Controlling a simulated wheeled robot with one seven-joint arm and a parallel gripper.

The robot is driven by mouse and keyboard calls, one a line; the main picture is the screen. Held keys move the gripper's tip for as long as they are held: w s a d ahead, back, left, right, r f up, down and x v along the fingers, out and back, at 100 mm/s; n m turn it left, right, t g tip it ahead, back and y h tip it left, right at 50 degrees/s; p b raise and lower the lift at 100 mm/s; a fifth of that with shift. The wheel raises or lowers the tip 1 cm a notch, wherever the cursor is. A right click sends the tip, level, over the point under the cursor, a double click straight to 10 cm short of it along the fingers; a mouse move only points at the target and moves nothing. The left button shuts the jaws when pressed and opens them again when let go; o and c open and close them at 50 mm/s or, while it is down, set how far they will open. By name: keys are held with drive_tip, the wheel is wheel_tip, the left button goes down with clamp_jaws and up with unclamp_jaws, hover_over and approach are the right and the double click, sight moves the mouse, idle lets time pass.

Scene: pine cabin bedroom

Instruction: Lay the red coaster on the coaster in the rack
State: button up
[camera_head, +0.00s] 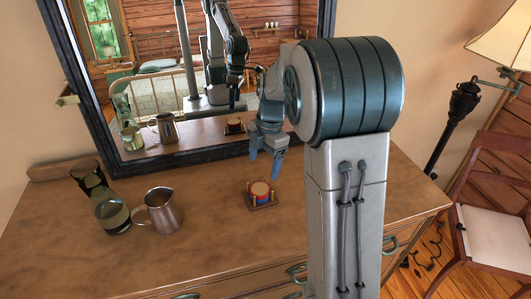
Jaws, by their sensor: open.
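A red coaster (260,188) lies within the small wooden rack (250,207) on the dresser top. It looks flat and topmost, with a yellowish edge and some blue showing beneath it; the coaster under it is too small to make out clearly. Short posts of the rack stand around the stack. My gripper (264,168) is open and empty, pointing down, just above or behind the rack and apart from the red coaster. My arm hides the dresser top to the right of the rack.
A metal pitcher (163,212), a glass jar (114,214) and a dark glass (88,179) stand left on the dresser (205,205). A framed mirror (190,151) rises behind, reflecting my arm and the rack. A chair (492,235) and lamp (463,103) stand right.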

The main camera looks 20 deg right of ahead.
drive_tip(key=s+a+r+m+t, duration=0.1)
drive_tip(key=s+r+m+t, duration=0.1)
drive_tip(key=s+r+m, duration=0.75)
drive_tip(key=s+f+m+t+h, duration=0.1)
drive_tip(key=s+f+m+t, duration=0.1)
drive_tip(key=s+m, duration=1)
drive_tip(key=shift+s+a+f+m+h, duration=0.15)
drive_tip(key=shift+a+f+m+h, duration=0.15)
drive_tip(key=shift+f+m, duration=0.45)
drive_tip(key=shift+f, duration=0.15)
